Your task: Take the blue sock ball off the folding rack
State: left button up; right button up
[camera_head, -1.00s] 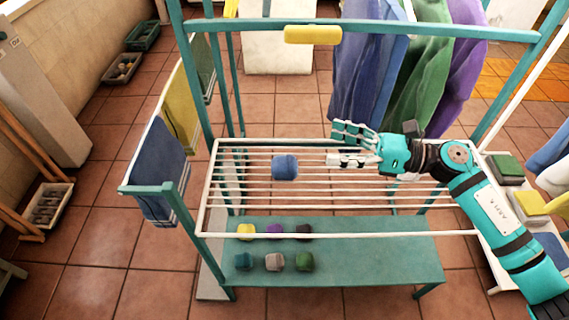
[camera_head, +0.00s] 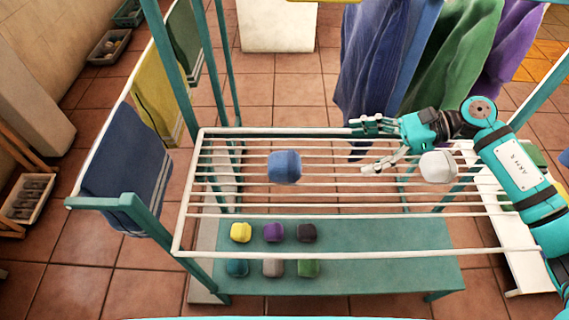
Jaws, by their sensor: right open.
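The blue sock ball (camera_head: 284,167) sits on the white bars of the folding rack (camera_head: 330,212), left of the rack's middle. My right gripper (camera_head: 366,147) is open and empty over the right part of the rack, with its fingers pointing left towards the blue ball. A clear gap lies between the fingers and the ball. My left gripper is not in view.
A white sock ball (camera_head: 438,167) sits on the rack below my right wrist. Several sock balls, among them a yellow one (camera_head: 241,232), rest on the teal lower shelf (camera_head: 390,262). Blue, green and purple cloths hang behind; towels hang at left.

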jog(key=shift+w+a+f, duration=0.2)
jog(key=shift+a+f, duration=0.15)
jog(key=shift+a, duration=0.05)
jog(key=p, duration=0.3)
send_near(284, 164)
jog(key=a+f, duration=0.4)
jog(key=shift+w+f, duration=0.1)
jog(key=shift+w, duration=0.15)
jog(key=x, duration=0.1)
jog(key=p+x, duration=0.1)
jog(key=x, duration=0.1)
jog(key=p+x, duration=0.1)
jog(key=x, duration=0.1)
jog(key=shift+w+a+r, duration=0.1)
jog(key=shift+w+r, duration=0.15)
jog(key=shift+r, duration=0.1)
jog(key=shift+a+f, duration=0.2)
jog(key=c, duration=1.3)
